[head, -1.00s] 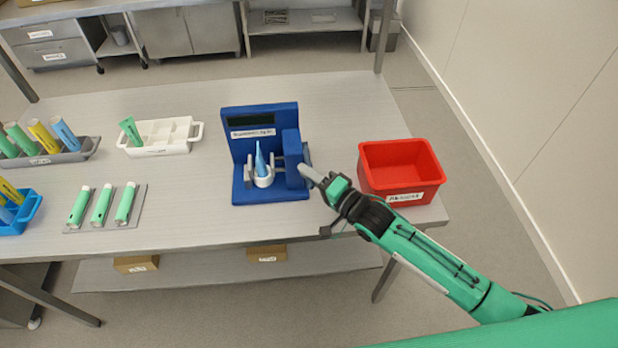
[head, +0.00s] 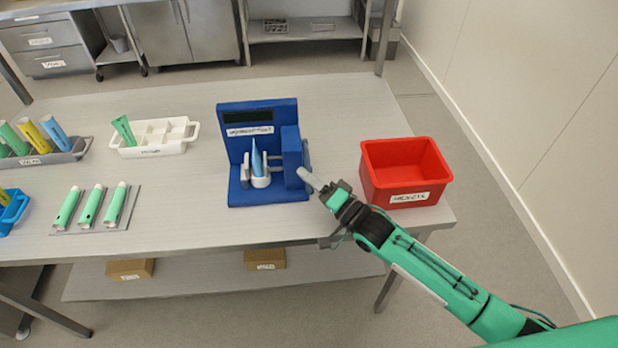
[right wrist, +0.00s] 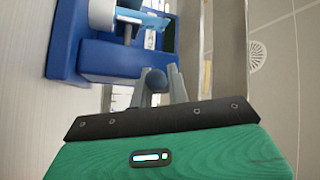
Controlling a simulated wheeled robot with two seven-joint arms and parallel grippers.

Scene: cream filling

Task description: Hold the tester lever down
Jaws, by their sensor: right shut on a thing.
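The blue tester (head: 238,149) stands on the table with a dark display at its top. A pale blue tube (head: 257,159) stands pointed end up in its white cup (head: 260,181), between grey jaws. My right gripper (head: 311,178) is at the tester's right side. The rest of the lever is mostly hidden. My left gripper is not in view.
A red bin (head: 380,185) stands close to the right of my right gripper. A white divided tray (head: 181,130), a grey rack of tubes (head: 73,153) and a mat with three green tubes (head: 130,222) are on the left. The table's front edge is below the tester.

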